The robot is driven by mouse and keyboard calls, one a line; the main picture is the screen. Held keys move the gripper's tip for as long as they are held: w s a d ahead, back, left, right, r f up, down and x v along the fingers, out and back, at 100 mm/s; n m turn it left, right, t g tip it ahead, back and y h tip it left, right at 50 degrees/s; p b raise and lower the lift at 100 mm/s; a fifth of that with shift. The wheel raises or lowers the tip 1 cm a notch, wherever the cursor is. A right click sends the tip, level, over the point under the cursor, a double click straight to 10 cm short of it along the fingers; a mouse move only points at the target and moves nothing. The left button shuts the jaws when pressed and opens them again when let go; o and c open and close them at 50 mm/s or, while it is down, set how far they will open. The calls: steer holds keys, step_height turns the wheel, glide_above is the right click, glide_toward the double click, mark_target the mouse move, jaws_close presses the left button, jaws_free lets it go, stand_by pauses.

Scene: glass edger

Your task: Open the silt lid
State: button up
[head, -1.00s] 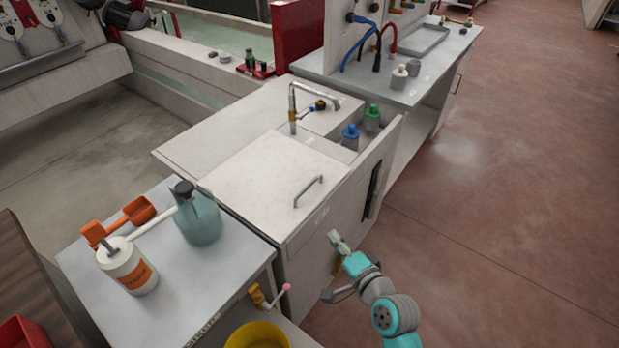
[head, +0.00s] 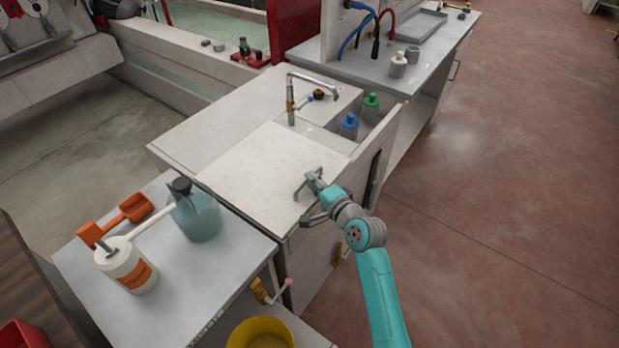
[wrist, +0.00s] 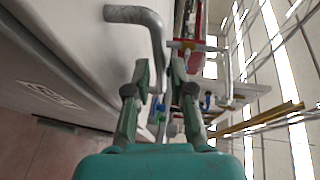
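The silt lid (head: 262,167) is a pale flat panel lying shut on top of the white cabinet. Its grey bar handle (wrist: 140,16) shows in the wrist view, bent and running toward the fingertips. My gripper (head: 312,183) is over the lid's front right part, at the handle, and partly hides it in the head view. In the wrist view my gripper (wrist: 161,66) has its two green fingers apart. The handle's near end shows between or just beyond the fingertips; I cannot tell whether it touches them.
A faucet (head: 290,100) stands behind the lid, with a blue-capped bottle (head: 349,127) and a green-capped bottle (head: 370,108) at the right. A teal jug (head: 196,218) and a white tub (head: 130,268) stand on the left bench. Floor is clear at right.

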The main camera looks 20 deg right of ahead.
steer(key=shift+x, duration=1.1)
jaws_close()
